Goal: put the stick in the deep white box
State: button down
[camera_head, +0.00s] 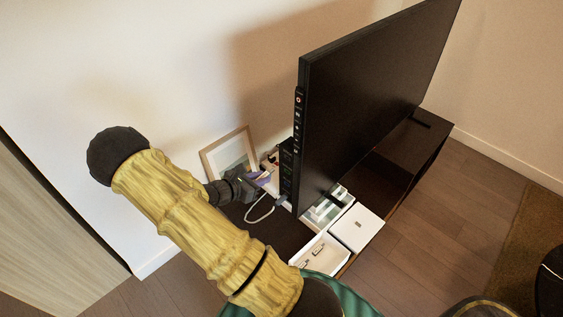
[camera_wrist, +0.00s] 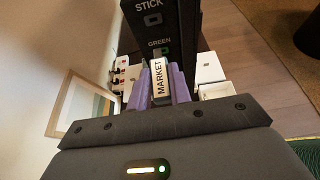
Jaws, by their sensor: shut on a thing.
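My gripper (camera_head: 262,178) is beside the side edge of the big black screen, over the dark cabinet top. In the wrist view its purple fingers (camera_wrist: 164,84) are shut on a small white stick (camera_wrist: 158,80) marked "MARKET". The stick points toward the screen's black side panel (camera_wrist: 158,30), which carries the words "STICK" and "GREEN"; I cannot tell whether it touches the panel. An open white box (camera_head: 320,256) with small dark-marked things in it stands at the cabinet's near end. A white box (camera_head: 357,228) with a flat top stands next to it. I cannot tell their depths.
The screen (camera_head: 370,95) stands upright on the dark cabinet (camera_head: 405,150). A wooden picture frame (camera_head: 229,152) leans on the wall behind my gripper. A white cable (camera_head: 262,211) loops below it. A white strip with red parts (camera_wrist: 122,78) lies left of the panel.

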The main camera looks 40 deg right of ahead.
jog(key=shift+a, duration=0.4)
